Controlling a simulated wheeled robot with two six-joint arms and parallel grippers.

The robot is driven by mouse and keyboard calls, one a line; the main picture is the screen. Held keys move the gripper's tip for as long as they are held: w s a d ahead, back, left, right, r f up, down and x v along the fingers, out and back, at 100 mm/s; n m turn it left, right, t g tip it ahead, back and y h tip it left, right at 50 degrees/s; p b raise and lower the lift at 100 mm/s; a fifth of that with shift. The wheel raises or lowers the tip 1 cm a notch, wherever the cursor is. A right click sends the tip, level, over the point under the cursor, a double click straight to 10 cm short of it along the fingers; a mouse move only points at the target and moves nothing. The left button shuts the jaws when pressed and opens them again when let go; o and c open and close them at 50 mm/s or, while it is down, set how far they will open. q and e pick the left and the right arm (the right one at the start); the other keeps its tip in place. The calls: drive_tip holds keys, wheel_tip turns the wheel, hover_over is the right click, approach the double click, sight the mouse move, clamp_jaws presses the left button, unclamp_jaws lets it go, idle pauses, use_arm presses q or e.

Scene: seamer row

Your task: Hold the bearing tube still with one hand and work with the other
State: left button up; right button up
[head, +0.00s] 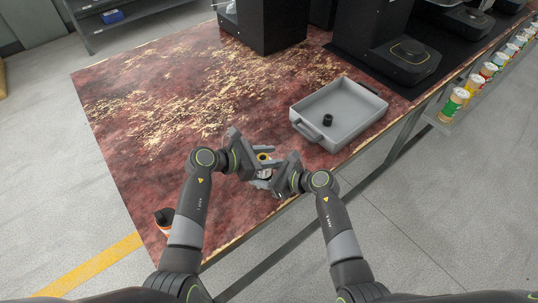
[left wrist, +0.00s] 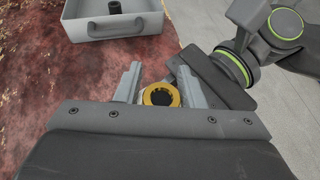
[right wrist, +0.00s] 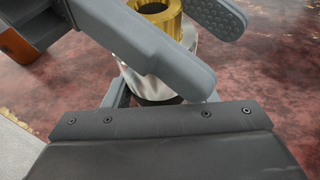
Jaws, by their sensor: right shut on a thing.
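The bearing tube (head: 266,173) stands near the table's front edge, silver with a dark lower end in the right wrist view (right wrist: 182,48). A gold ring (left wrist: 147,97) is at its top. My right gripper (head: 265,180) is shut on the tube, low down. My left gripper (head: 264,157) is open at the top, its fingers apart on either side of the ring in the left wrist view. Whether a finger touches the ring I cannot tell. In the right wrist view a left finger hides part of the tube.
A grey tray (head: 345,130) with a black cylinder (head: 328,119) inside stands to the right. An orange and black container (head: 165,221) is at the front left edge. Dark machines (head: 385,50) line the back. Several jars (head: 453,104) stand on a right-hand shelf. The table's left part is clear.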

use_arm(q)
drive_tip(key=shift+s+a+f, duration=0.15)
drive_tip(key=shift+f, duration=0.15)
use_arm(e)
drive_tip(key=shift+w, duration=0.1)
use_arm(q)
drive_tip(key=shift+s+a+r, duration=0.1)
drive_tip(key=shift+a+r, duration=0.05)
drive_tip(key=shift+a, duration=0.2)
drive_tip(key=v, duration=1.1)
drive_tip(key=shift+r, duration=0.45)
use_arm(e)
drive_tip(key=o, duration=1.1)
drive_tip(key=shift+o, duration=0.2)
